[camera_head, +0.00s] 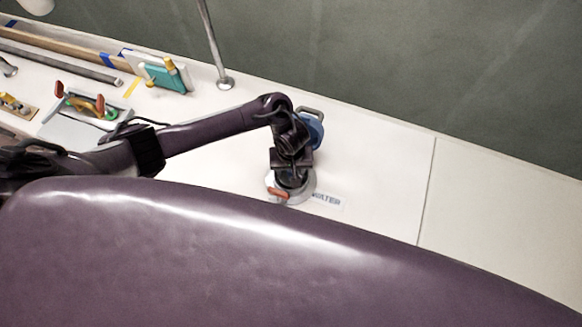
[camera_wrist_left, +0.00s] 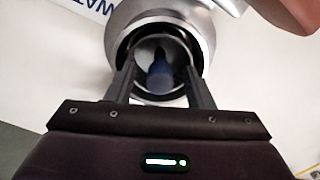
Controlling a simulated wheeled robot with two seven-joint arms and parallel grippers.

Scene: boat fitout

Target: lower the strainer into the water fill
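The water fill (camera_head: 306,191) is a round metal ring set in the white deck, with a "WATER" label (camera_head: 328,201) beside it. In the left wrist view its ring (camera_wrist_left: 204,35) surrounds a dark opening. A blue, tapered piece (camera_wrist_left: 160,76), which looks like part of the strainer, stands in the opening; its lower part is hidden. My left gripper (camera_head: 291,178) points down over the fill. In the wrist view its two fingers (camera_wrist_left: 160,88) are apart, one on each side of the blue piece, with gaps visible. My right gripper is not in view.
An orange-red piece (camera_head: 278,192) sits at the ring's edge. A metal post (camera_head: 214,45) rises behind. A blue round item with a handle (camera_head: 312,128) shows behind my wrist. Tools and a teal block (camera_head: 165,79) lie at the left. The deck at right is clear.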

